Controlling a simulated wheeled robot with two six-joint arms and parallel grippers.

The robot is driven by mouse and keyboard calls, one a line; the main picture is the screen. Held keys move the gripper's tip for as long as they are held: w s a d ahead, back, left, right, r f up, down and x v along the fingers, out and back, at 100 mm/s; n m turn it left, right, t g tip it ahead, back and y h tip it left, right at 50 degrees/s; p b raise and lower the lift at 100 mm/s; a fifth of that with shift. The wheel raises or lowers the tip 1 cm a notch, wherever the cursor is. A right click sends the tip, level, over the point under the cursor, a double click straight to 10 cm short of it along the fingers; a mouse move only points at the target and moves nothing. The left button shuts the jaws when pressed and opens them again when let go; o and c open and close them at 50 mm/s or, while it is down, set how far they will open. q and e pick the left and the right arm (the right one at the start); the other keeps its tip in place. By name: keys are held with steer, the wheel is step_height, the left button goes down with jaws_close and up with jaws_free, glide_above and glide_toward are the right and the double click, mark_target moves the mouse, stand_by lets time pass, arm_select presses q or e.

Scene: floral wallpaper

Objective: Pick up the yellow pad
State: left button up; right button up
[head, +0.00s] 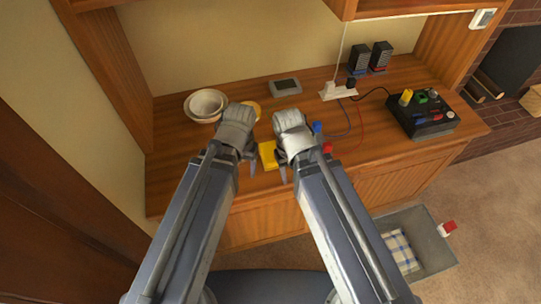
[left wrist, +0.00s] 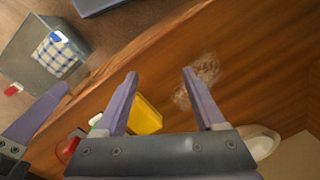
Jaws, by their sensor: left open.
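The yellow pad (head: 267,154) lies on the wooden counter (head: 175,180), between my two grippers and partly hidden by the right one. My left gripper (head: 246,166) is just left of it in the head view. In the left wrist view, my left gripper (left wrist: 160,76) is open with nothing between its fingers. There the yellow pad (left wrist: 147,117) shows beside the left finger, partly hidden by it. My right gripper (head: 290,172) is over the counter just right of the pad; its jaw opening is not clear.
Stacked pale bowls (head: 206,104) stand at the back left. Blue (head: 318,128) and red (head: 327,147) pieces lie right of my right gripper. A white power strip (head: 338,91), dark speakers (head: 359,60) and a black box (head: 422,120) are farther right. A grey bin (head: 432,243) with checkered cloth stands below.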

arm_select(q)
steer(key=o, duration=0.4)
steer(key=shift+n+h, duration=0.3)
steer(key=shift+n, duration=0.5)
steer(key=w+a, duration=0.3)
steer(key=a, duration=0.1)
steer(key=shift+f, duration=0.35)
steer(key=n, duration=0.4)
glide_above(271, 152)
steer(key=shift+w+f+b, duration=0.15)
steer(key=shift+b, duration=0.25)
steer(key=shift+f+b, duration=1.3)
steer(key=shift+f, duration=0.15)
step_height(271, 152, down, 5)
steer(key=b, duration=0.5)
